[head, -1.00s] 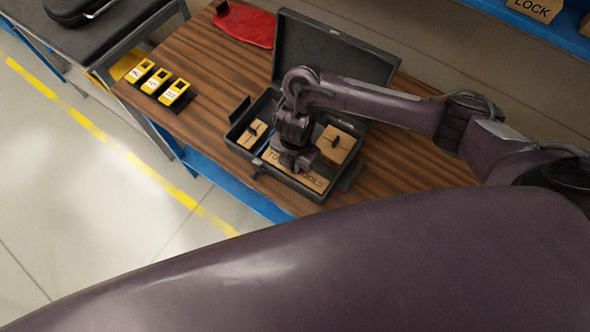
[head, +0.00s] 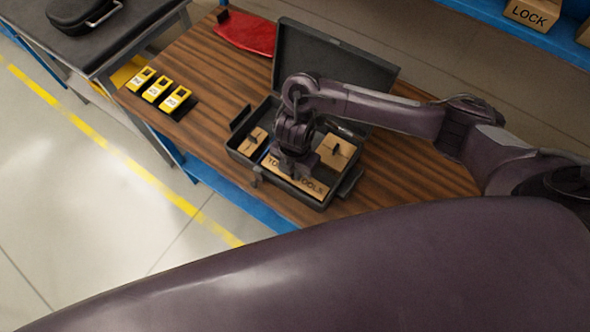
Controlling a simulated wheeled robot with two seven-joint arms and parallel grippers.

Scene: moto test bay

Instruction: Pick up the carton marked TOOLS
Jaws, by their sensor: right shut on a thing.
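The tan carton marked TOOLS (head: 313,187) lies in the front part of an open dark grey case (head: 318,203) on the wooden table. My right gripper (head: 294,172) points down onto the carton from above and is shut on it. The gripper covers the middle of the carton and part of its lettering, and its fingertips are hidden. I cannot tell whether the carton is clear of the case floor. My left gripper is not in view.
Two other tan cartons stand in the case, a small one (head: 253,141) at left and another (head: 336,153) at right. The raised lid (head: 335,62) stands behind. Yellow devices (head: 157,88) and a red cloth (head: 247,33) share the table (head: 205,60). A LOCK carton (head: 531,14) sits on a shelf.

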